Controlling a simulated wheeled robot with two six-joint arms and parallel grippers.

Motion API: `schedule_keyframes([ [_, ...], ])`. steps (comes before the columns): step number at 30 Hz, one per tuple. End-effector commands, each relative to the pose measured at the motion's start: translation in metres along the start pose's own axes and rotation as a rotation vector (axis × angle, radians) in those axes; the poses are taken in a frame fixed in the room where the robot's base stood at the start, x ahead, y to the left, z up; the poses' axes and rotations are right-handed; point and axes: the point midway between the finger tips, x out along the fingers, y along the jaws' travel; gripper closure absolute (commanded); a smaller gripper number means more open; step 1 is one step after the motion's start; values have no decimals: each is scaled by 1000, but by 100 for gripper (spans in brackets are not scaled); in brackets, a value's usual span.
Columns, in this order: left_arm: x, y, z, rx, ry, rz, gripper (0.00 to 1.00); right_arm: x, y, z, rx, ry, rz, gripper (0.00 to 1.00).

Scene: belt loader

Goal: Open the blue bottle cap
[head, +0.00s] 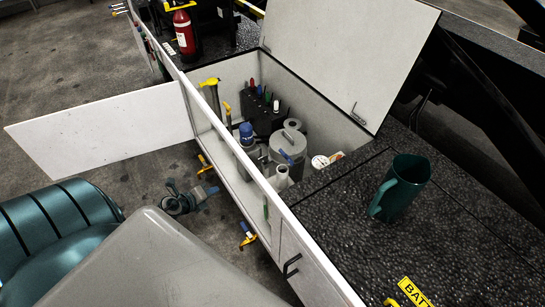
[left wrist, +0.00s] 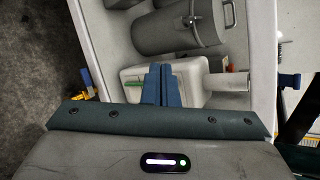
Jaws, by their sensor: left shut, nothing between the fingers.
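The blue cap (head: 246,130) sits on top of a pale bottle (head: 247,150) inside the open white compartment. The compartment rail partly hides this bottle. My left gripper (head: 213,189) is outside the compartment, left of and below the capped bottle in the head view, and apart from it. In the left wrist view its blue fingers (left wrist: 162,86) are together and empty, in front of a white jug (left wrist: 205,95) with a bare cylindrical neck. I cannot make out the blue cap in the left wrist view. My right gripper is not in view.
A grey lidded pot (head: 285,155) stands in the compartment, and also shows in the wrist view (left wrist: 180,27). The compartment's white lid (head: 345,50) is raised; a white side door (head: 105,135) stands out. A green mug (head: 403,186) is on the black top. Latches (head: 248,235) protrude.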

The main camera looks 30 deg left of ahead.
Motion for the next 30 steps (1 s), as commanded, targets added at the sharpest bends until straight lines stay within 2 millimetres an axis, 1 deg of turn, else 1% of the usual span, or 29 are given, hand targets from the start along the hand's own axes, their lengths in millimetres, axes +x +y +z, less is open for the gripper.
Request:
schedule_keyframes([
  [1, -4, -34, 9, 164, 33, -52, 100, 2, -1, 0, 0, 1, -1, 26],
  [2, -6, -52, 11, 261, 52, -79, 100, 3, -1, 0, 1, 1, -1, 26],
  [3, -11, -74, 12, 390, 73, -113, 100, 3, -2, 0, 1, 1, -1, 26],
  [6, -24, -126, 11, 690, 116, -190, 100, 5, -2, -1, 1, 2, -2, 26],
  [9, -38, -163, 5, 935, 139, -248, 100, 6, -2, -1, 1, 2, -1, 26],
  [12, -49, -188, -1, 1106, 146, -287, 100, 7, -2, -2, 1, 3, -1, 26],
  [15, -55, -201, -4, 1200, 146, -309, 100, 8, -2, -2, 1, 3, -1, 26],
  [17, -56, -204, -6, 1225, 145, -313, 100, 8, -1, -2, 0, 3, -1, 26],
  [20, -51, -205, -7, 1234, 143, -314, 100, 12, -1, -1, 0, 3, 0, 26],
  [26, -29, -207, -14, 1227, 140, -317, 100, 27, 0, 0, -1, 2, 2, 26],
  [30, -12, -211, -18, 1224, 140, -314, 100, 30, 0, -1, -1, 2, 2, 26],
])
